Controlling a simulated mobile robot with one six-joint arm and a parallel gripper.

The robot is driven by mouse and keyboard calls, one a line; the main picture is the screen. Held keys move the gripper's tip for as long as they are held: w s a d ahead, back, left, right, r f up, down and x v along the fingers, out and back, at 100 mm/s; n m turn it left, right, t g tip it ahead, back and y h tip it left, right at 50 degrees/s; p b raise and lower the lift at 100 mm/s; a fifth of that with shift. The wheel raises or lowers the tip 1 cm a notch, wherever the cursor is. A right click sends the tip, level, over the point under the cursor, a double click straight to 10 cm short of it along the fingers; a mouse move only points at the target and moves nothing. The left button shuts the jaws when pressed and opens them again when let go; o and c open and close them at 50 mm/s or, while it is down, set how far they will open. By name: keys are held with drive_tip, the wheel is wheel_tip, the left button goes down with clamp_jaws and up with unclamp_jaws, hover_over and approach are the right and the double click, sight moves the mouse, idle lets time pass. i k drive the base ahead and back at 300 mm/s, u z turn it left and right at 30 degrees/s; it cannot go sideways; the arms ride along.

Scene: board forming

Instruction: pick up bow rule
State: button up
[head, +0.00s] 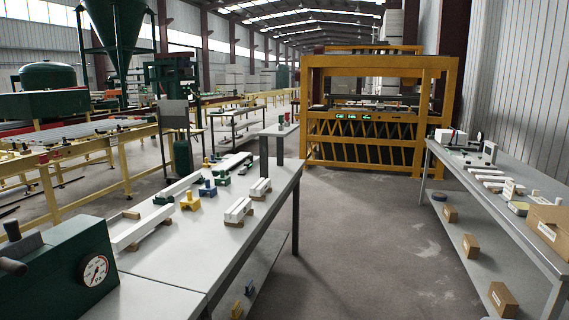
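I cannot tell for sure which thing is the bow rule. Long white bars lie on the grey table in front of me: a near one (146,228) on wooden blocks, a middle one (180,186) and a far one (233,161). Shorter white bars (239,208) rest on small supports near the table's right edge. Several thin white strips (488,178) lie on the right-hand bench, too small to tell apart. My gripper is not in view.
A green machine with a dial gauge (94,270) fills the lower left. Small yellow (190,202) and blue (208,188) pieces stand on the grey table (170,265). A cardboard box (548,226) sits on the right bench. The floor aisle (370,230) between is clear, up to a yellow frame machine (312,110).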

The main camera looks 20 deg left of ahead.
sight(249, 165)
drive_tip(key=z, duration=0.25)
drive_tip(key=i, duration=7.2)
drive_tip(key=u, duration=1.2)
